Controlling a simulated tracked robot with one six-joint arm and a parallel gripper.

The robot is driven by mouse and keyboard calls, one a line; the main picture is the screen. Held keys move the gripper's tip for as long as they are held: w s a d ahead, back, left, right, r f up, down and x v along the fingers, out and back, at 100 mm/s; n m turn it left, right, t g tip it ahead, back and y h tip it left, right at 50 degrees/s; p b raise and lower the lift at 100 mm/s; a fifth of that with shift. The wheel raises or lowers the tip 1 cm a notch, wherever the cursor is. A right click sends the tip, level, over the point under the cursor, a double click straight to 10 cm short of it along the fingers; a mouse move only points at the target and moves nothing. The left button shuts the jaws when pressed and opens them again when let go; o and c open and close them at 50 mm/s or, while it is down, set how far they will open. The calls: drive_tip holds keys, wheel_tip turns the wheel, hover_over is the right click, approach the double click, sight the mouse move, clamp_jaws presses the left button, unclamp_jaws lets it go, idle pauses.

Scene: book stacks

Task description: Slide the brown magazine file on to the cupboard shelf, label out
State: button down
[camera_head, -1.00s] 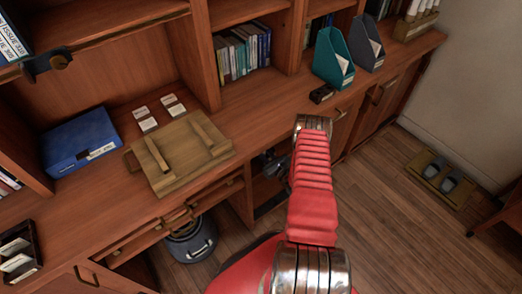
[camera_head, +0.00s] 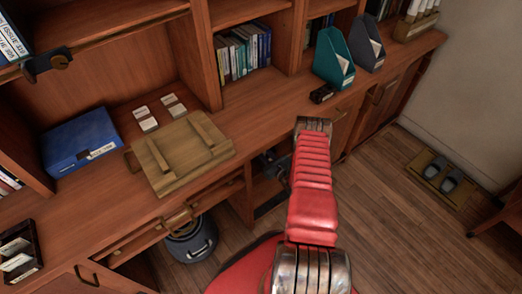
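My red arm reaches down over the counter's front edge. Dark parts at its far end (camera_head: 275,166) show beside the open cupboard (camera_head: 266,190) under the counter. They look like my wrist or gripper, but the fingers are hidden behind the arm and counter. I cannot see whether they hold anything. The cupboard shelf inside is mostly in shadow and hidden. No brown magazine file can be made out. A teal magazine file (camera_head: 333,60) and a dark blue-grey one (camera_head: 367,42) stand on the counter at the upper right.
A wooden board with two bars (camera_head: 182,152), white cards (camera_head: 148,124) and a blue box file (camera_head: 82,142) lie on the counter. A small black object (camera_head: 321,95) sits near the edge. A grey bin (camera_head: 191,241) stands below.

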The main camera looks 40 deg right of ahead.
drive_tip(key=shift+f, duration=0.15)
idle(0.4)
drive_tip(key=c, duration=1.6)
unclamp_jaws()
drive_tip(key=shift+o, duration=0.3)
drive_tip(key=shift+f, duration=0.15)
drive_tip(key=shift+s, duration=0.1)
drive_tip(key=s, duration=1.3)
drive_tip(key=shift+s, duration=0.3)
drive_tip(key=shift+s, duration=0.1)
